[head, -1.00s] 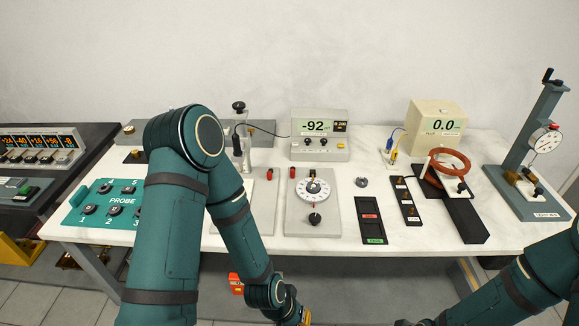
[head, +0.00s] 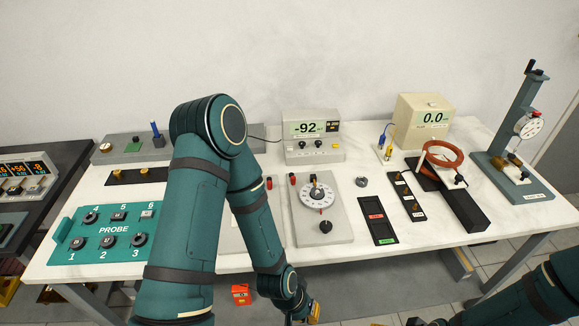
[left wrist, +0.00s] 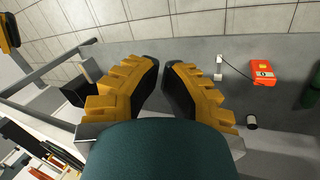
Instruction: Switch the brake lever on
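I cannot pick out a part that is surely the brake lever; my left arm covers part of the table. An orange-red box (head: 241,294) is low under the table's front edge; it also shows at the right of the left wrist view (left wrist: 263,72). My left gripper (head: 312,312) is low in front of the table, mostly out of the head view. In the left wrist view its yellow and black fingers (left wrist: 161,66) nearly meet at the tips, with nothing between them. My right gripper (head: 413,321) barely shows at the bottom edge.
The white table (head: 330,265) holds a teal probe panel (head: 105,235), a dial plate (head: 320,225), a meter reading -92 (head: 313,140), a cream meter (head: 423,120), a red ring (head: 441,155) and a gauge stand (head: 525,135). A dark side table (head: 45,205) stands at the left.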

